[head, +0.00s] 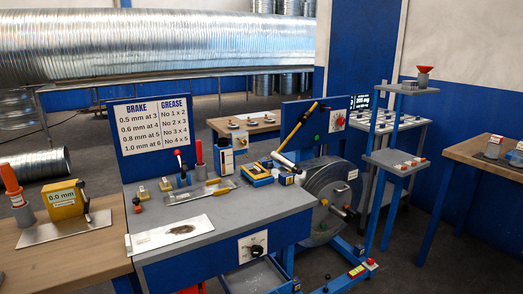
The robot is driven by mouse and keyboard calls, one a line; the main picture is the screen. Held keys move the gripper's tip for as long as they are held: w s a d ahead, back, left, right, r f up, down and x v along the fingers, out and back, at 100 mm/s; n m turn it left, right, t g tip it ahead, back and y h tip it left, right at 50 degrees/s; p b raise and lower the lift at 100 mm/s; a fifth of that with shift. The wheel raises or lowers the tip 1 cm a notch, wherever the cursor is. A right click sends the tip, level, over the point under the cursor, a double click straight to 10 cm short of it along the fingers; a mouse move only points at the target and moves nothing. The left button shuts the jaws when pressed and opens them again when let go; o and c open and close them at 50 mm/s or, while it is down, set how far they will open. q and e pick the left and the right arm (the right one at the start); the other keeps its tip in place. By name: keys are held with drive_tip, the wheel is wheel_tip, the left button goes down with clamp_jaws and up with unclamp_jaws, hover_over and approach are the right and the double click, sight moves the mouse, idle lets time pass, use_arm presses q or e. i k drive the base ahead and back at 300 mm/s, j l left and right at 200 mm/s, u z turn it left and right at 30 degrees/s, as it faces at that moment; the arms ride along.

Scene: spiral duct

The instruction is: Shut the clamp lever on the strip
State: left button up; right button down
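A grey-topped blue bench (225,222) stands in the middle of the head view. A dark lever with a red knob (178,154) stands upright at its back edge, apparently the clamp lever. Just in front of it a thin metal strip (188,196) lies in or on a flat holder; I cannot tell whether the lever touches it. A longer lever with a yellow handle (299,124) slants up at the bench's right end. Neither of my grippers shows in this view.
A pale plate with a dark smear (170,235) lies at the bench front. A yellow gauge (65,200) stands on the left wooden table. A grey wheel (330,195) and a blue shelf stand (395,165) are on the right. Dark floor is clear at far right.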

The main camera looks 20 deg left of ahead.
sight(184, 167)
drive_tip(key=u, duration=1.25)
